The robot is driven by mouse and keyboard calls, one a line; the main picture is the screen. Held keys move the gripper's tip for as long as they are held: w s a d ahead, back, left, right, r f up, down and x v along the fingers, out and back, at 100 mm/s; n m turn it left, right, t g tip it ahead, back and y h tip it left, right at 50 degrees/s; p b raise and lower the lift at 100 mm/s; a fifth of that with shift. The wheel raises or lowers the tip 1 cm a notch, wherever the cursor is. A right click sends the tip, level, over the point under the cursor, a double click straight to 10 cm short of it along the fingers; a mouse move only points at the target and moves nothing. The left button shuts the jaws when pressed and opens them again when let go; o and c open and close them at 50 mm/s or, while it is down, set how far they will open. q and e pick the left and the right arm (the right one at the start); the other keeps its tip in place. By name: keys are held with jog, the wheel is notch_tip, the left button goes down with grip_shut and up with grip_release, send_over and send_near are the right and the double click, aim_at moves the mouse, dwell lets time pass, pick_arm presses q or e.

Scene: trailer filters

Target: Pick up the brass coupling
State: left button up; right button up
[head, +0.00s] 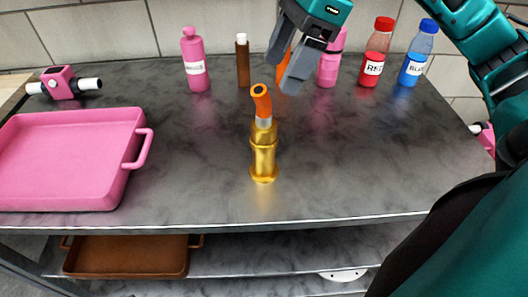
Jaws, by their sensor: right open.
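The brass coupling (264,160) stands upright on the grey table, a little right of the middle of the head view. A grey collar and a bent orange piece (261,102) sit at its top. My right gripper (284,68) is above and behind the coupling in the picture, with its grey fingers pointing down and apart. It is open and does not appear to touch the coupling. My left gripper is not in view.
A pink tray (135,122) stands on the left of the table (205,180). Pink, brown, orange, red (376,47) and blue (418,54) bottles or tubes line the back. A pink clamp-like part (62,82) lies back left. A brown tray (125,257) is on the lower shelf.

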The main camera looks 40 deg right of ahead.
aim_at(263, 112)
jog(key=x, duration=0.4)
jog(key=shift+a+f+b, duration=0.1)
jog(key=shift+f+b, duration=0.2)
jog(key=x, duration=0.5)
jog(key=shift+w+f+b, duration=0.1)
jog(key=shift+f+b, duration=0.05)
jog(key=shift+b, duration=0.25)
grip_shut()
